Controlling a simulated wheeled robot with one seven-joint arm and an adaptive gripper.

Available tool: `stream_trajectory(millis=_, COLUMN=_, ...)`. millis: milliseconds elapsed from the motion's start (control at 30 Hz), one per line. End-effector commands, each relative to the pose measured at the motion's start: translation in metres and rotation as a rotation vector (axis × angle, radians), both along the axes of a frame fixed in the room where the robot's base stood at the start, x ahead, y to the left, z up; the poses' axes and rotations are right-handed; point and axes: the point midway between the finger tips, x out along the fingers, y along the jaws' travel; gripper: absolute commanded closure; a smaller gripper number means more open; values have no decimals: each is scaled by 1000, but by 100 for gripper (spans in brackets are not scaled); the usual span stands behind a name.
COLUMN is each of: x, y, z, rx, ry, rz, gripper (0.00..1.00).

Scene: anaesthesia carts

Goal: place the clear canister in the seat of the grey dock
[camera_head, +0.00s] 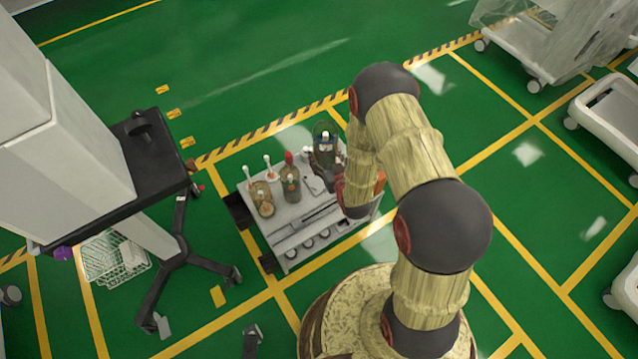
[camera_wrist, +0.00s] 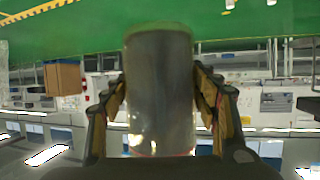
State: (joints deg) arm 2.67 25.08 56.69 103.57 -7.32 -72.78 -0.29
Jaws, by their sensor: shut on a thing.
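The clear canister (camera_wrist: 160,95) stands between my gripper's fingers (camera_wrist: 160,108) in the wrist view, with a finger pad against each side. My gripper is shut on it. In the head view a see-through canister with a dark rim (camera_head: 325,135) shows at the far right corner of the cart top, just beyond my gripper (camera_head: 338,178), which is mostly hidden by my arm. I cannot tell whether the canister touches the cart. A small light grey piece (camera_head: 314,184) beside it may be the grey dock; its seat cannot be made out.
The grey cart (camera_head: 282,218) carries several bottles with white or red tops (camera_head: 264,192) at its left and a long slotted rail (camera_head: 305,222) along its near side. A wheeled stand with a black top (camera_head: 150,165) is at the left. Green floor beyond the cart is clear.

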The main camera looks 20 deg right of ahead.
Motion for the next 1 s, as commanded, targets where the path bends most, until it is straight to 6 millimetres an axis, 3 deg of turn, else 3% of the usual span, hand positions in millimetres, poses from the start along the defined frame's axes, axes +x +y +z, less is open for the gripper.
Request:
stream_trajectory(millis=33, x=10, y=-1, z=-15, rx=0, ry=-1, rz=9, gripper=76)
stream_trajectory(millis=300, x=53, y=-1, z=-76, rx=0, ry=0, rz=66, gripper=76)
stream_trajectory(millis=600, x=89, y=-4, z=-145, rx=-3, ry=-2, rz=125, gripper=76)
stream_trajectory(millis=1000, x=103, y=-6, z=-193, rx=-6, ry=-1, rz=153, gripper=76)
